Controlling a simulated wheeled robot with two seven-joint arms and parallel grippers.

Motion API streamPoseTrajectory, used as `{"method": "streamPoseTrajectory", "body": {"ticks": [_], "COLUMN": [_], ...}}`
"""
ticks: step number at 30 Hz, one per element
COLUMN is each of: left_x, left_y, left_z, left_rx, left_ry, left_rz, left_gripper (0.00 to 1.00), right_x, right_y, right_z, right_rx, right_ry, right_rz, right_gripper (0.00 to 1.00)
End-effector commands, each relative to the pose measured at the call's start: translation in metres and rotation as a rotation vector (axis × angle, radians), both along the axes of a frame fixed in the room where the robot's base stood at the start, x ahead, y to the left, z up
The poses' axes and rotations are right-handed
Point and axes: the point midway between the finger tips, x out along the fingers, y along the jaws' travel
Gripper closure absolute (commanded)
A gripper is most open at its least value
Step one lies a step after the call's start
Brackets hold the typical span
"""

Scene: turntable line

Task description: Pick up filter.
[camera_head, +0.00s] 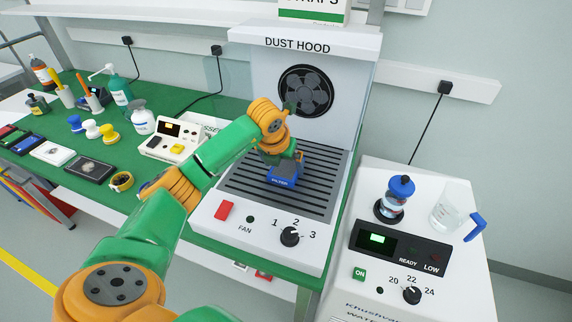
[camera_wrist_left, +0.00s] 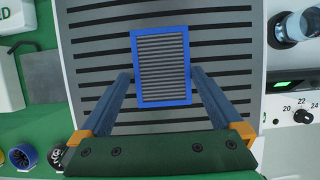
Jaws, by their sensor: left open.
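The filter (camera_head: 284,178) is a small blue-framed block lying on the slotted grille of the dust hood (camera_head: 245,185). In the left wrist view the filter (camera_wrist_left: 161,101) shows its grey pleated face inside the blue frame. My left gripper (camera_head: 285,160) is over the filter in the head view. In the left wrist view its two fingers (camera_wrist_left: 161,82) are apart, one on each side of the filter, with no clear sign of contact. My right gripper is not in view.
The hood's base has a red switch (camera_head: 224,210) and a fan knob (camera_head: 290,236). A white water bath unit (camera_head: 460,255) with a blue-capped bottle (camera_head: 399,189) and a beaker (camera_head: 449,208) stands at right. The green bench at left holds bottles and a control box (camera_head: 176,139).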

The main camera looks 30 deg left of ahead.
Motion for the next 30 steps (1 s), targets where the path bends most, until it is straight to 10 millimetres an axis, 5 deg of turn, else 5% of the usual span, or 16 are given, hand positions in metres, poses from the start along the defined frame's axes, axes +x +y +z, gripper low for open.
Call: {"method": "streamPoseTrajectory", "body": {"ticks": [7, 16, 25, 30], "left_x": [0.002, 0.002, 0.003, -0.006], "left_y": [0.000, 0.000, 0.000, 0.004], "left_z": [-0.006, -0.006, 0.002, 0.034], "left_rx": [0.001, 0.000, 0.000, 0.002], "left_ry": [-0.001, -0.001, -0.005, -0.009], "left_rz": [-0.002, -0.002, -0.003, -0.001], "left_gripper": [0.00, 0.76, 0.76, 0.76], "right_x": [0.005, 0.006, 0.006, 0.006], "right_y": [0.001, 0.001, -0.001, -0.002], "right_z": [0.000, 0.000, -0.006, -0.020], "right_rx": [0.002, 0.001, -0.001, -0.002], "right_ry": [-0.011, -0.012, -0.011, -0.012], "right_rz": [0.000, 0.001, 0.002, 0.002], "right_gripper": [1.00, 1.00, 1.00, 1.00]}}
